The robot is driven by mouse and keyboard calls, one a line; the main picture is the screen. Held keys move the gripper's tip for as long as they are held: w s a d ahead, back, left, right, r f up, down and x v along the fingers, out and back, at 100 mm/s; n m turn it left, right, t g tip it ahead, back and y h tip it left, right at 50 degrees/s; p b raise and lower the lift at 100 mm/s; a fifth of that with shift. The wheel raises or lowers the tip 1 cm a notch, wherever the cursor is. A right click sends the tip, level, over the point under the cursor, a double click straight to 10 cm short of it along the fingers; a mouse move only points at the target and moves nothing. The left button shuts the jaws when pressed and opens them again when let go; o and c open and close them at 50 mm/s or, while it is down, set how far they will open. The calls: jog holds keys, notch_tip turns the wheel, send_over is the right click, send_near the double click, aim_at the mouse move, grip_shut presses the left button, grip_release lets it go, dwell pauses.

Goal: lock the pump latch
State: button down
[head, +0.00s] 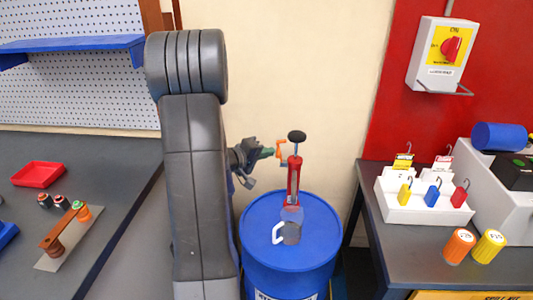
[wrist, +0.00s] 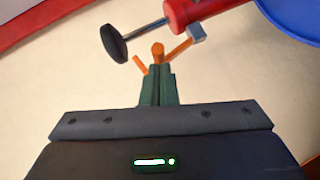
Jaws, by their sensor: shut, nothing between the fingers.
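The red pump (head: 293,180) stands upright on the blue drum (head: 262,235). Its black knob (head: 297,136) is on top of a thin metal rod that sticks out of the red body. An orange latch piece (head: 281,147) is beside the rod, left of the pump's top. My gripper (head: 272,152) is shut and empty, with its fingertips close to the orange piece. In the wrist view my dark green fingers (wrist: 157,72) are pressed together. Orange parts (wrist: 158,49) show just past the tips; I cannot tell if they touch. The red pump body (wrist: 190,14) and the black knob (wrist: 113,43) lie beyond.
A clear jug with a white handle (head: 279,233) is at the pump's foot. A dark bench with a white tag rack (head: 405,210) and orange and yellow cylinders (head: 460,246) stands right. A bench with a red tray (head: 38,174) stands left. A cream wall is behind the pump.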

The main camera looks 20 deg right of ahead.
jog(key=d+y+b, duration=0.1)
jog(key=b, duration=0.1)
jog(key=s+r+m+y+b, duration=0.1)
jog(key=b, duration=0.2)
jog(key=shift+d+m, duration=0.3)
jog(key=shift+d, duration=0.1)
jog(key=s+a+r, duration=0.2)
jog(key=a+r, duration=0.5)
jog(key=a, duration=0.4)
jog(key=shift+s+a+r, duration=0.15)
jog(key=shift+a+r, duration=0.05)
jog(key=shift+r, duration=0.1)
dwell(0.4)
jog(key=shift+d, duration=0.1)
